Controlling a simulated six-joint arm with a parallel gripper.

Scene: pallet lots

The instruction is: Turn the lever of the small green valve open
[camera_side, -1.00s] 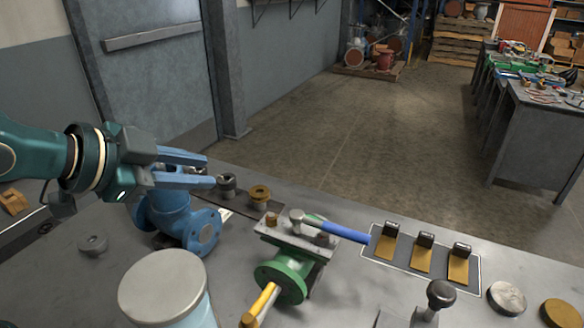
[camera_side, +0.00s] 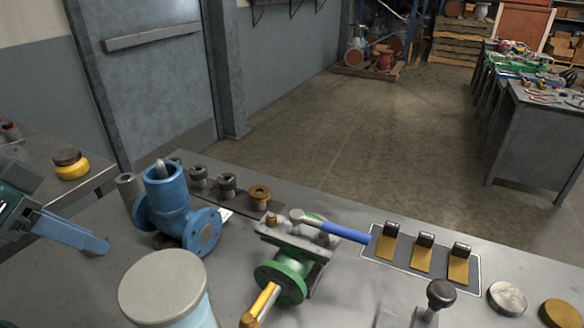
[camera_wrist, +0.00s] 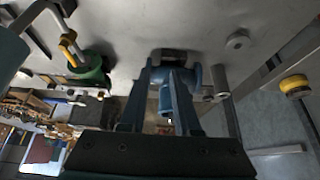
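The small green valve (camera_side: 287,275) sits on the bench at the centre front of the side view, with a round green flange. A yellow-handled lever (camera_side: 261,303) slants down-left in front of that flange; where it joins is unclear. In the wrist view the green valve (camera_wrist: 92,68) is at upper left with the yellow lever (camera_wrist: 68,44) beside it. My gripper (camera_side: 98,246) is at the far left of the side view, well apart from the green valve. In the wrist view my gripper (camera_wrist: 162,84) has its fingers apart, with the blue valve (camera_wrist: 176,82) visible beyond them.
The larger blue valve (camera_side: 166,205) stands between my gripper and the green valve. A blue-handled tool (camera_side: 340,232) lies over the green valve's top plate. A grey-lidded canister (camera_side: 163,288) stands in front. A black knob (camera_side: 440,292) and brass-coloured hinged pieces (camera_side: 422,255) are to the right.

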